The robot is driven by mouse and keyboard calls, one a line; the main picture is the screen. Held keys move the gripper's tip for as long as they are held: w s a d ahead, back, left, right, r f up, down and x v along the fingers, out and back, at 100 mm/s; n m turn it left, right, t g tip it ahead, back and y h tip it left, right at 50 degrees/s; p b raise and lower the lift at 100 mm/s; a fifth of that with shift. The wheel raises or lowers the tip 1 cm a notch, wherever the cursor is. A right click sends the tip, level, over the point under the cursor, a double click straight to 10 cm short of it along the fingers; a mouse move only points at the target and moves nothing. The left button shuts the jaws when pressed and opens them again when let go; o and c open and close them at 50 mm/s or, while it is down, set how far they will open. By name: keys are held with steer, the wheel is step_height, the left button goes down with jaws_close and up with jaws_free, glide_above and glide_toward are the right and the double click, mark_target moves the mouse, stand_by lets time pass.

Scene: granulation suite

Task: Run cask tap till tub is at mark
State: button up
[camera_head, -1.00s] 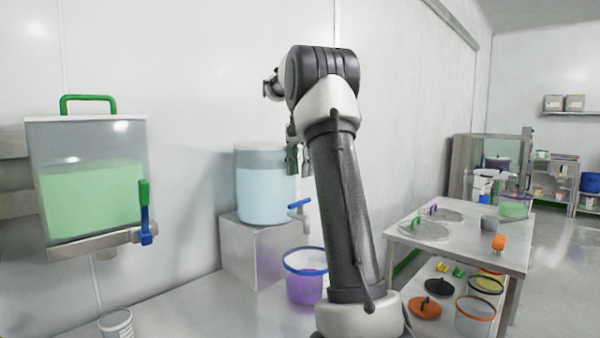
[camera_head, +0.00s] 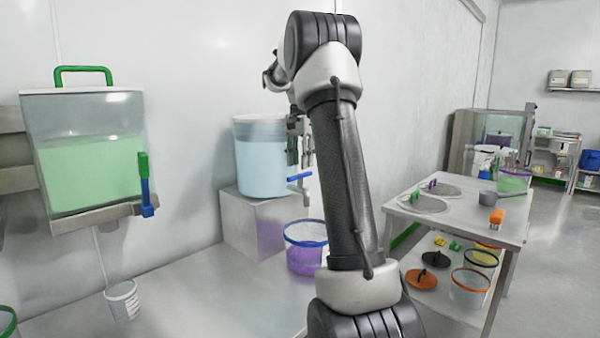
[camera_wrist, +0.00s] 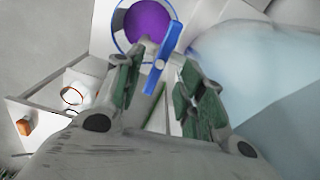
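The cask (camera_head: 262,168) is a clear round vessel of pale blue liquid on a metal block; its side fills the right of the wrist view (camera_wrist: 265,75). Its tap (camera_head: 300,178) has a blue handle, also in the wrist view (camera_wrist: 163,62). The tub (camera_head: 305,234), blue-rimmed with purple contents, stands below the tap; it shows at the top of the wrist view (camera_wrist: 147,22). I cannot make out a mark on it. My gripper (camera_wrist: 162,78) is open, its green-padded fingers apart on either side of the handle's line, just above the tap. I cannot tell whether they touch it.
A wall tank (camera_head: 88,165) of green liquid with a green-and-blue tap handle (camera_head: 146,185) hangs at left.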

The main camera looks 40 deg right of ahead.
mark_target(300, 174)
steer(key=shift+f, duration=2.1)
